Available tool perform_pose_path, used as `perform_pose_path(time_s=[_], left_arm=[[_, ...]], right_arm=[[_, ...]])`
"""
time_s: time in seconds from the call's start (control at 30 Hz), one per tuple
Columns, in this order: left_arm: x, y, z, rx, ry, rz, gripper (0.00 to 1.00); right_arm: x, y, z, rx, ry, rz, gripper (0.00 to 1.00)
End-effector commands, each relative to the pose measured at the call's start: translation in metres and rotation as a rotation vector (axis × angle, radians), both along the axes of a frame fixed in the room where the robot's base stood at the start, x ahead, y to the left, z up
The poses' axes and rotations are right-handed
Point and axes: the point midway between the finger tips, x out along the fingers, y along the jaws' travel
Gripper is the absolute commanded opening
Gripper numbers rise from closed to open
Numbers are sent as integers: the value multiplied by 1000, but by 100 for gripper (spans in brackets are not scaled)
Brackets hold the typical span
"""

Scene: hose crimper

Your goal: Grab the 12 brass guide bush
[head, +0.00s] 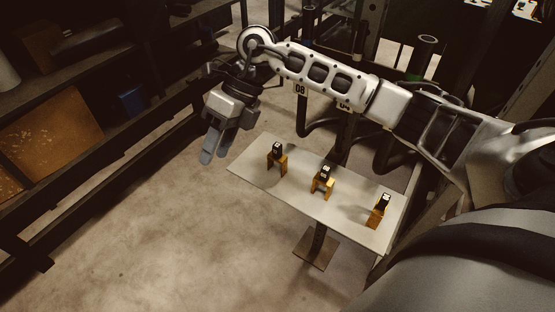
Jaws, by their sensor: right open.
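Three brass-coloured guide bushes with black number tags stand in a row on a pale table (350,214): a left one (281,163), a middle one (318,188) and a right one (376,217). The tags are too small for me to read surely, so I cannot tell which bush is 12. My right gripper (214,151) is open and empty, pointing down beyond the table's left end, to the left of the left bush and apart from it. My left gripper is out of view.
The small table stands on a single post with a square foot plate (316,251). Dark shelving with a brown panel (45,142) and a blue bin (131,101) lines the left side. Dark frames and pipes stand behind the table. The floor at the front left is clear.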

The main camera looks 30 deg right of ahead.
Motion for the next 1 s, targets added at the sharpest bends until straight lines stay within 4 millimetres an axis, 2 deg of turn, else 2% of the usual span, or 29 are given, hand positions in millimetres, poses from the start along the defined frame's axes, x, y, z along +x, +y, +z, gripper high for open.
perform_pose_path(time_s=[0.03,0.1,0.2,0.3,0.43,0.7,0.8,1.0], left_arm=[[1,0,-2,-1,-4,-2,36],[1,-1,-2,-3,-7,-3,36],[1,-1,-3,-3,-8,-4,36],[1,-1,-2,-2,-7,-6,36],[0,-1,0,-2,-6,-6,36],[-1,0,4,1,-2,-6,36],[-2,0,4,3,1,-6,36],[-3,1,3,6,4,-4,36]], right_arm=[[14,-38,8,-163,-37,-12,42],[25,-80,21,-346,-54,-39,42],[31,-122,39,-516,-59,-86,42],[32,-142,45,-594,-55,-114,42],[31,-147,30,-615,-49,-118,42],[31,-146,-28,-610,-50,-116,42],[31,-145,-44,-608,-52,-115,42],[31,-146,-58,-608,-54,-117,42]])
